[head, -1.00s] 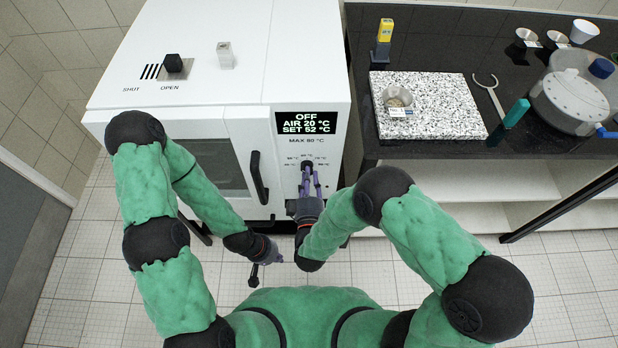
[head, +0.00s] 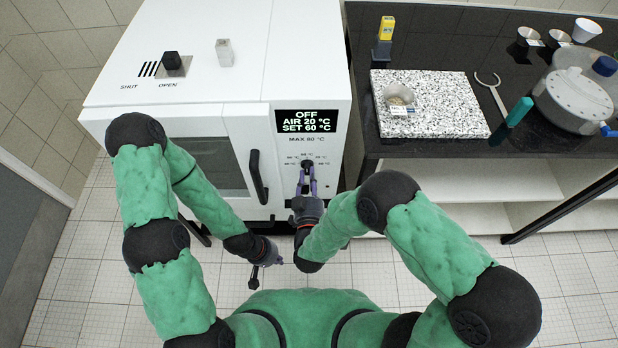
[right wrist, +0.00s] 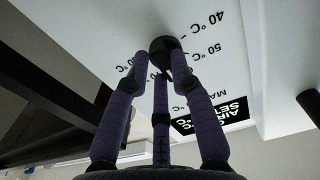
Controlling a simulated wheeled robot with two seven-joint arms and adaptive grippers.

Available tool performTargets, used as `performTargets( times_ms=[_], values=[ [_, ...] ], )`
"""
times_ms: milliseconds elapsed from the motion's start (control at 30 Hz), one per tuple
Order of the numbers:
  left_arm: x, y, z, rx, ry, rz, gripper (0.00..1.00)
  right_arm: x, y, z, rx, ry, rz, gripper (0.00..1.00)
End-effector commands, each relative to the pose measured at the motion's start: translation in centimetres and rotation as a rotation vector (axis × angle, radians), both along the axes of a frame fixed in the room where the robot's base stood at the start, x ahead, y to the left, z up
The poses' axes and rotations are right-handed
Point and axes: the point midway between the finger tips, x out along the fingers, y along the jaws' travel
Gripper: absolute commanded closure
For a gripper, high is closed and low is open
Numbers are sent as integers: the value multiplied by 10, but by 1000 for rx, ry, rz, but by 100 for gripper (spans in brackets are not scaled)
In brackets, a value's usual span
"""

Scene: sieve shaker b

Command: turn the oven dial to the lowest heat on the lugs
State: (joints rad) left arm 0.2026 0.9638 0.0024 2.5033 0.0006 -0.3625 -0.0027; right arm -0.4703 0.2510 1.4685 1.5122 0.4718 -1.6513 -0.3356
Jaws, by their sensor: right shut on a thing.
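The oven dial (head: 307,163) is a small black knob on the white oven front (head: 322,206), under a black display (head: 309,121) reading OFF, AIR 20 °C, SET 60 °C. Temperature marks ring the dial. In the right wrist view the dial (right wrist: 166,49) sits between the purple fingers, with 40 °C and 50 °C legible beside it. My right gripper (head: 306,178) is shut on the dial; its fingers partly hide the knob and some marks. My left gripper (head: 265,272) hangs low in front of the oven, open and empty, apart from everything.
A black door handle (head: 258,177) stands out left of the dial. A black slider (head: 172,63) on the oven top sits by OPEN. To the right, a dark bench (head: 450,60) holds a speckled slab (head: 455,105) and a round grey vessel (head: 574,98).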

Motion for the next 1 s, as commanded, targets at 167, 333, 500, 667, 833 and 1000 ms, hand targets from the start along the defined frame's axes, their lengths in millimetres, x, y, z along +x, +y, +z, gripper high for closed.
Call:
performTargets(
  times_ms=[167,333,500,667,833,1000],
  values=[
    [0,0,-1,0,0,0,100,0,0,-1,24,2,0,100],
    [0,0,-1,0,0,0,100,0,0,-1,28,2,0,100],
    [0,0,-1,0,0,0,100,0,0,-1,28,2,0,100],
    [0,0,-1,0,0,0,100,0,0,-1,27,2,0,52],
    [0,0,-1,0,0,0,100,0,0,0,27,1,0,52],
    [0,0,-1,0,0,0,100,-2,0,0,27,1,1,52]
  ],
)
